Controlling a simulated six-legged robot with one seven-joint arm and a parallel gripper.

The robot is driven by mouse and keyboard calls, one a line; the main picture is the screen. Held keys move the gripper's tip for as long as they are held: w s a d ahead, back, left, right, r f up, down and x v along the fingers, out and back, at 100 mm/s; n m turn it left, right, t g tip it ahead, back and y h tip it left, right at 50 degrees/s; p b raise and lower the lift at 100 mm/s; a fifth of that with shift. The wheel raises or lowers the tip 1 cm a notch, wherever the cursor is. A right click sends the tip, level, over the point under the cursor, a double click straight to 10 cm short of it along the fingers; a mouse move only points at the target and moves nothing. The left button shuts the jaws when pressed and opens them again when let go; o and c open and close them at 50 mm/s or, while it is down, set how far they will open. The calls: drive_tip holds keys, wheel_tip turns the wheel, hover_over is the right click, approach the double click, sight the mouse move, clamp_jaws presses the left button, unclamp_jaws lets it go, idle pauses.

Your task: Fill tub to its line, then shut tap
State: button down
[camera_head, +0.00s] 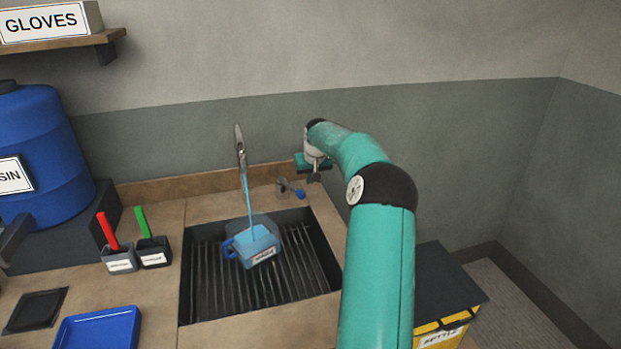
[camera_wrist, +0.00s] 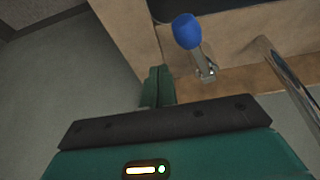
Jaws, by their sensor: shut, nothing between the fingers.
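The tub (camera_head: 257,243), clear with a blue handle and a label, stands on the slatted grate of the sink (camera_head: 215,305). Blue liquid runs into it from the tap spout (camera_head: 240,150). The liquid shows inside, but its level against the line is too small to read. The tap lever has a blue knob (camera_head: 299,195) right of the spout; the knob also shows in the wrist view (camera_wrist: 187,30) on its metal stem (camera_wrist: 206,70). My gripper (camera_head: 316,176) is shut and empty, near the lever and apart from it. Its fingers (camera_wrist: 158,86) show left of the lever in the wrist view.
A red-handled and a green-handled tool stand in small holders (camera_head: 120,262) left of the sink. A blue tray (camera_head: 97,330) lies at front left, with a blue resin drum (camera_head: 45,150) behind. A yellow and black bin (camera_head: 445,295) is at right.

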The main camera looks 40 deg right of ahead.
sight(298, 192)
wheel_tip(298, 192, down, 5)
drive_tip(key=shift+r, duration=0.2)
idle(0.5)
idle(1.3)
drive_tip(key=shift+w+a, duration=0.2)
drive_tip(key=shift+a, duration=0.8)
drive_tip(key=shift+w+a, duration=0.15)
drive_tip(key=shift+a, duration=0.85)
drive_tip(key=shift+w+a, duration=0.15)
drive_tip(key=shift+a, duration=0.2)
wheel_tip(298, 192, up, 8)
drive_tip(key=d, duration=0.2)
drive_tip(key=shift+s, duration=0.45)
